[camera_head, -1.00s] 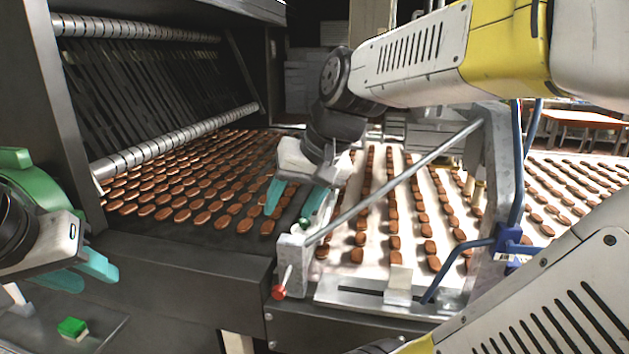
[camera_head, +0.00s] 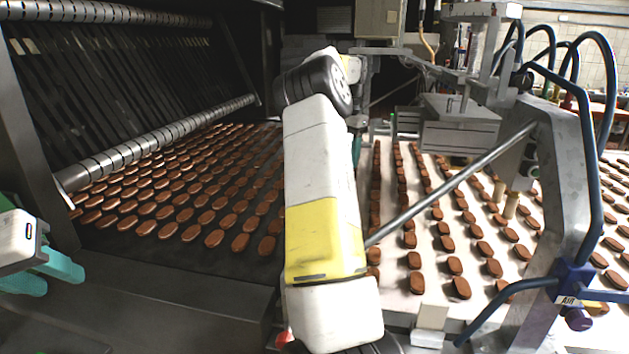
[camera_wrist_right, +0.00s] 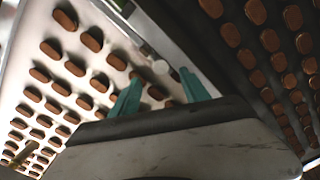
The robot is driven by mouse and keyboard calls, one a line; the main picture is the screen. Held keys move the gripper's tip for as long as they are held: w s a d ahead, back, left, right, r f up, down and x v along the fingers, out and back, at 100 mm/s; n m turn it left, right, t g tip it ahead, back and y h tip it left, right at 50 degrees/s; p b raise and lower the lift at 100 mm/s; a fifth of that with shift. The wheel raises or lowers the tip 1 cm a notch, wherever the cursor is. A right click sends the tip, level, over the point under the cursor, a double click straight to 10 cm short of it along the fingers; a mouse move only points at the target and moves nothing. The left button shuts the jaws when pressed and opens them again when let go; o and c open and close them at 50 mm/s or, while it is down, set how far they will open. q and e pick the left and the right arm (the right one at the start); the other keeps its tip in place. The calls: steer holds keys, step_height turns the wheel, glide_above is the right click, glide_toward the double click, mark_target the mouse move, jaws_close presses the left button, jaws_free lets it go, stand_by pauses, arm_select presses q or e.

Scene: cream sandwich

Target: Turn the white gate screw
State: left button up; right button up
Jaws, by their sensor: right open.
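In the right wrist view, a small round white knob (camera_wrist_right: 160,67), which may be the white gate screw, sits at the end of a metal bar. It lies just beyond and between the two teal fingertips of my right gripper (camera_wrist_right: 161,77), which is open. I cannot tell how near the tips are to it. In the head view my right arm, white and yellow, hides most of that gripper; a sliver of teal shows at its right edge. My left gripper (camera_head: 62,279), teal-fingered, is at the left edge, fingers apart and empty.
Brown biscuits lie in rows on the dark conveyor (camera_head: 130,235) and the white belt (camera_head: 400,300). A slanted metal rod (camera_head: 450,187) and grey frame (camera_head: 568,170) with blue hoses stand at the right. A white block (camera_head: 431,318) is at the front.

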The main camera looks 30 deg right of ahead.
steer(key=shift+w+d+f, duration=0.25)
steer(key=shift+d+f, duration=0.05)
steer(key=shift+f, duration=0.25)
step_height(320, 180, down, 7)
steer(key=shift+f, duration=0.2)
jaws_close()
